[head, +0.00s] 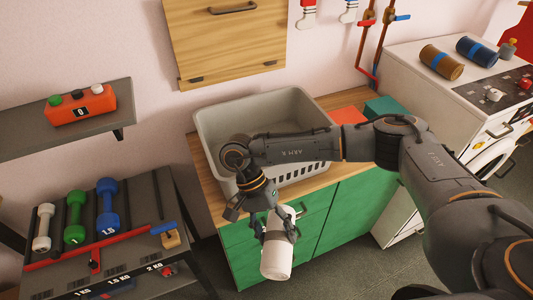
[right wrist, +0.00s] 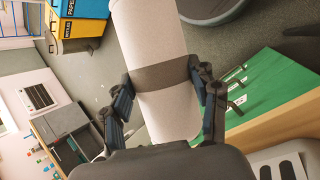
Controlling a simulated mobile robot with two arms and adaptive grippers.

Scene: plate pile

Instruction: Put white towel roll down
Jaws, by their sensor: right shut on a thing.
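The white towel roll (head: 277,257) with a grey band hangs in my right gripper (head: 277,224) in the head view. It is held slightly tilted, in front of the green cabinet and above the floor. In the right wrist view the towel roll (right wrist: 160,85) lies between the two fingers of the right gripper (right wrist: 168,95), which are closed on its sides around the dark band. My left gripper is in neither view.
A large grey basket (head: 215,120) stands on the wooden top of the green cabinet (head: 325,222), behind the gripper. A rack with dumbbells (head: 75,215) is at the left. Grey floor is open in front.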

